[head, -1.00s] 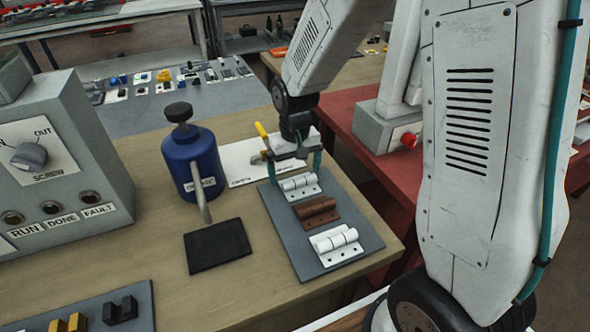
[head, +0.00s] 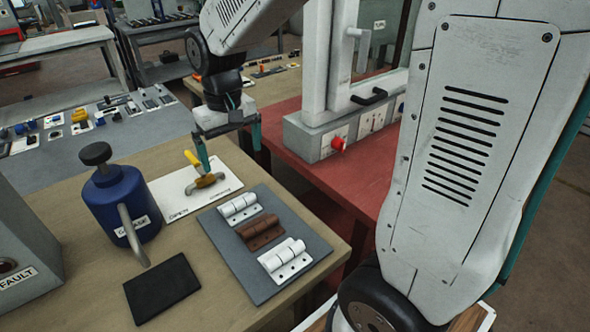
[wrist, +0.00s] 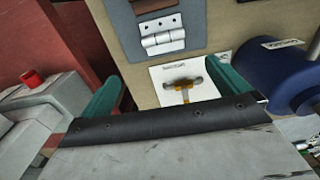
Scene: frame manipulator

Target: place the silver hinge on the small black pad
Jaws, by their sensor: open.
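The silver hinge (head: 239,207) lies at the far end of a grey board, the farthest of three hinges; it also shows in the wrist view (wrist: 161,35). The small black pad (head: 161,288) lies flat and empty on the wooden table, left of the board's near end. My gripper (head: 231,157) is open and empty, raised beyond the hinge near the board's far edge. Both teal fingers show in the wrist view (wrist: 168,90), with nothing between them but the table scene below.
A brown hinge (head: 260,232) and a white hinge (head: 285,260) share the grey board (head: 232,258). A yellow-handled valve (head: 205,181) sits on a white card (head: 170,200) near my gripper. A blue can (head: 122,212) with a spout stands behind the pad. A red table (head: 310,170) is to the right.

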